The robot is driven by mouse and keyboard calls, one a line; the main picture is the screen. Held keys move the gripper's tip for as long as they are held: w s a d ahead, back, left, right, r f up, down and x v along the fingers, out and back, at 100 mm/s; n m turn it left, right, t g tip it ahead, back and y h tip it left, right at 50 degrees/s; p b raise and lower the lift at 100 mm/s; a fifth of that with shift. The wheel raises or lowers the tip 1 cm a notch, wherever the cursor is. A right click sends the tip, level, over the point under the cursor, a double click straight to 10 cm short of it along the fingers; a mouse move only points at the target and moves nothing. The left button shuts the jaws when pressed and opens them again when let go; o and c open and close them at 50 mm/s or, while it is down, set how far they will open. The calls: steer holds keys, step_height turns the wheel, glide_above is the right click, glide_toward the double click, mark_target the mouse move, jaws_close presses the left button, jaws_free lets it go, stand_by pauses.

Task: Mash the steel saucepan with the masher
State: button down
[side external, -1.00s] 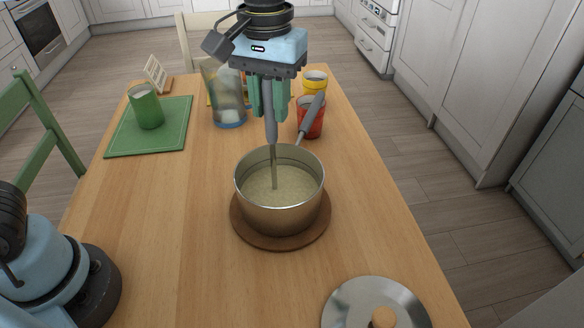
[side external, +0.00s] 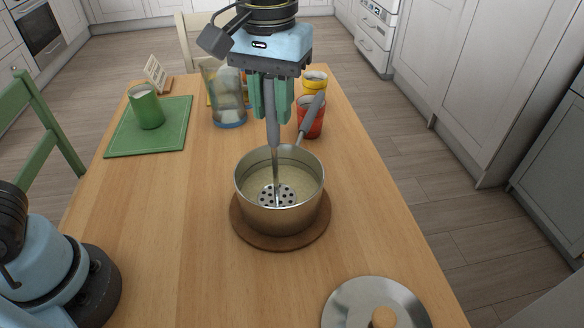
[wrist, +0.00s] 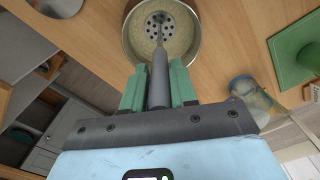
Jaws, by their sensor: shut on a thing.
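The steel saucepan (side external: 279,213) stands upright on a round brown wooden trivet (side external: 240,232). It holds a pale mash, and its grey handle (side external: 307,124) points up and away to the back right. My gripper (side external: 271,115) is above the pan with its green fingers shut on the masher's grey handle. The masher hangs upright, and its perforated round steel head (side external: 277,196) is inside the pan. The head shows clear at the surface of the mash; I cannot tell whether it touches it. The wrist view also shows the masher head (wrist: 160,26) inside the pan (wrist: 194,48).
A steel lid with a wooden knob (side external: 350,300) lies at the front right. A green cup (side external: 146,108) stands on a green board (side external: 118,142) at the back left. A clear jug (side external: 228,108), a red cup (side external: 312,122) and a yellow cup (side external: 316,83) stand behind the pan.

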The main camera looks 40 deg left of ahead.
steer(key=shift+f, duration=1.4)
steer(key=shift+r, duration=2.4)
steer(key=shift+r, duration=3.75)
